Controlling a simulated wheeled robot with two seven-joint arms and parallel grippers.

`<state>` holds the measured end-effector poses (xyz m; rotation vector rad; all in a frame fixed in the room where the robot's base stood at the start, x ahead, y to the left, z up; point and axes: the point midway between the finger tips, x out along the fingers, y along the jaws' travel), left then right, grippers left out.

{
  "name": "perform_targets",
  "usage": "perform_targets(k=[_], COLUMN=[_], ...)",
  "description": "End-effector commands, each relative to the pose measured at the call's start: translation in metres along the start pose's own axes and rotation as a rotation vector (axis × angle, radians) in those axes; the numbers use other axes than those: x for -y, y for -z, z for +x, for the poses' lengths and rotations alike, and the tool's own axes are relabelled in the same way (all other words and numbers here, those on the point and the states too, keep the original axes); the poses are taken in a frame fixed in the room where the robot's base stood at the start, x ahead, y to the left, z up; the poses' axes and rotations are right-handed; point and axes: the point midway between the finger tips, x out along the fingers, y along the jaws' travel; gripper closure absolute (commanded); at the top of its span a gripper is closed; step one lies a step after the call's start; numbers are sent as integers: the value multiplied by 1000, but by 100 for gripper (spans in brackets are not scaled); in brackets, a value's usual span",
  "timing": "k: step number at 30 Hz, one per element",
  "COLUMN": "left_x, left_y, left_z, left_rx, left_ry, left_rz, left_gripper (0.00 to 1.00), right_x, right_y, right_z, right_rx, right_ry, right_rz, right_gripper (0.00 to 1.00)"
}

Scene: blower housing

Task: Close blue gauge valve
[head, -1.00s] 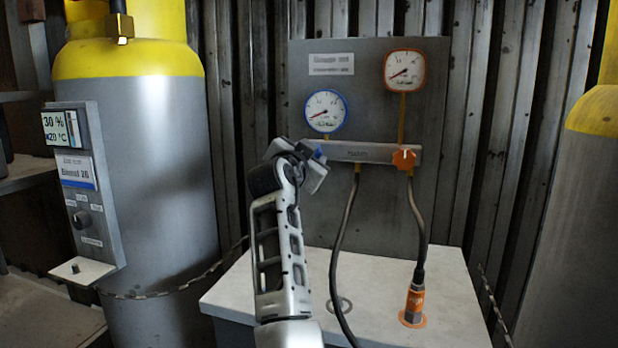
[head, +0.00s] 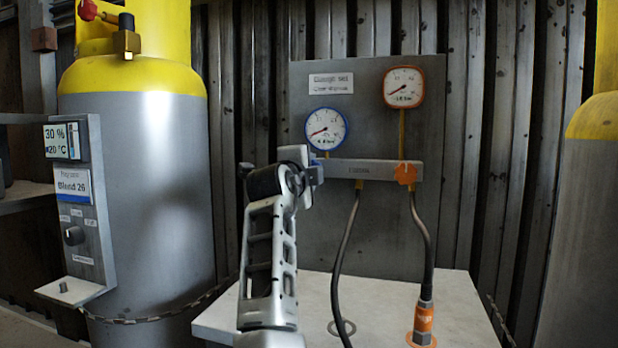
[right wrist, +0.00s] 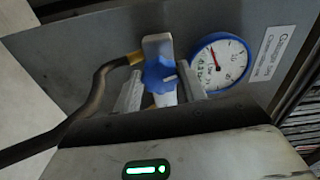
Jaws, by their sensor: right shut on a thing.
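The blue gauge valve is a small blue knob at the left end of the grey manifold bar (head: 376,169). In the head view it is mostly hidden by my right gripper (head: 312,172). In the right wrist view the blue valve knob (right wrist: 158,75) sits between the two fingers of my right gripper (right wrist: 160,92), which is shut on it. The blue-rimmed gauge (head: 326,128) is just above, its needle pointing lower left; it also shows in the right wrist view (right wrist: 219,64). My left gripper is in neither view.
An orange valve (head: 405,174) sits at the bar's right end, below an orange-rimmed gauge (head: 403,87). Dark hoses (head: 346,255) hang from the bar to a white-topped cabinet (head: 385,296). A grey and yellow cylinder with a control box (head: 88,200) stands at left.

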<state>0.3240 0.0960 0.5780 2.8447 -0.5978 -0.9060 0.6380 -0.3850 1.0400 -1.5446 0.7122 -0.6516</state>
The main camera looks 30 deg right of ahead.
Motion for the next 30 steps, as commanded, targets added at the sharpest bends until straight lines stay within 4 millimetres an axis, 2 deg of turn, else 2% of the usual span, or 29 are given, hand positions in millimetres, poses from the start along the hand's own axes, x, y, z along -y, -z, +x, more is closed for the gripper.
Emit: perform_targets(k=[12, 30], left_x=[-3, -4], left_y=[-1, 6], left_z=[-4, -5], left_rx=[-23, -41], left_ry=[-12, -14], left_rz=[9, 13], left_gripper=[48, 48], right_x=[-1, 0], right_y=[0, 0], right_z=[0, 0], right_rx=[0, 0], right_ry=[-1, -1], right_rz=[244, 303], right_gripper=[81, 81])
